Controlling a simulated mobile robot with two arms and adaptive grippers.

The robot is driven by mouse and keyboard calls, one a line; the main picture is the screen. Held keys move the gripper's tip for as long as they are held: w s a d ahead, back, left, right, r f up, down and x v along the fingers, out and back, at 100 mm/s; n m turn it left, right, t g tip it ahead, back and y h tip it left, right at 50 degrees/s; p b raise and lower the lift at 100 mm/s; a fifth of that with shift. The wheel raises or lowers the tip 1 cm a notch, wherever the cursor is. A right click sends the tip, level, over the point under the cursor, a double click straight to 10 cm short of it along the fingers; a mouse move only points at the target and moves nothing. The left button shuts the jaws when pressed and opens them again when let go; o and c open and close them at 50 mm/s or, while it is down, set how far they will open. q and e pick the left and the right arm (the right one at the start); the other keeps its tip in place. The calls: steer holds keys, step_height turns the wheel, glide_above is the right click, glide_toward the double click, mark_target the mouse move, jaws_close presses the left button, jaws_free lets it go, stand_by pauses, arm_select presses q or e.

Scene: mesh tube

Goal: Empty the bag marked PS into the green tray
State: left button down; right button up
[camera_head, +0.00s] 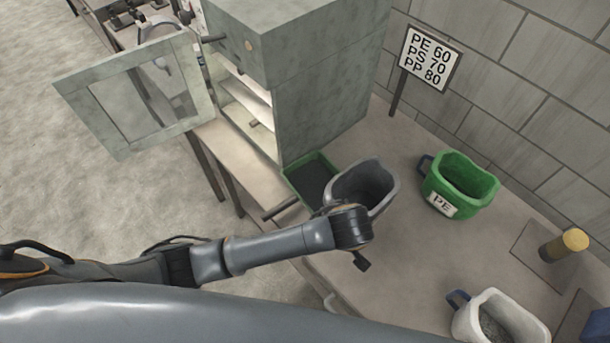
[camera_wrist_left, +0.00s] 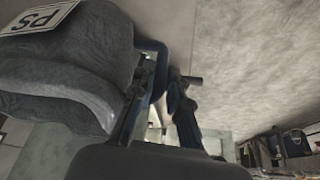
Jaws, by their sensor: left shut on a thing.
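The grey bag (camera_head: 376,168) is beside the green tray (camera_head: 315,157) and overlaps its right side in the head view. Its mouth faces up and its inside looks dark; I cannot tell how full it is. The PS label shows upside down in the left wrist view, where the bag (camera_wrist_left: 65,75) fills the left side. My left gripper (camera_wrist_left: 162,98) is shut on the bag's blue handle. In the head view my wrist hides the bag's lower front and the fingers. I cannot tell whether the bag is clear of the table. The tray's floor looks dark. My right gripper is not in view.
A grey oven cabinet (camera_head: 315,90) with its door (camera_head: 75,100) swung open stands behind the tray. A green PE bag (camera_head: 475,192) stands at the right. A white bag (camera_head: 470,322) and a yellow-topped cylinder (camera_head: 574,240) are nearer the right edge. A sign (camera_head: 430,58) lists PS 70.

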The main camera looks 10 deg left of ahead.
arm_select(q)
steer(key=shift+d, duration=0.1)
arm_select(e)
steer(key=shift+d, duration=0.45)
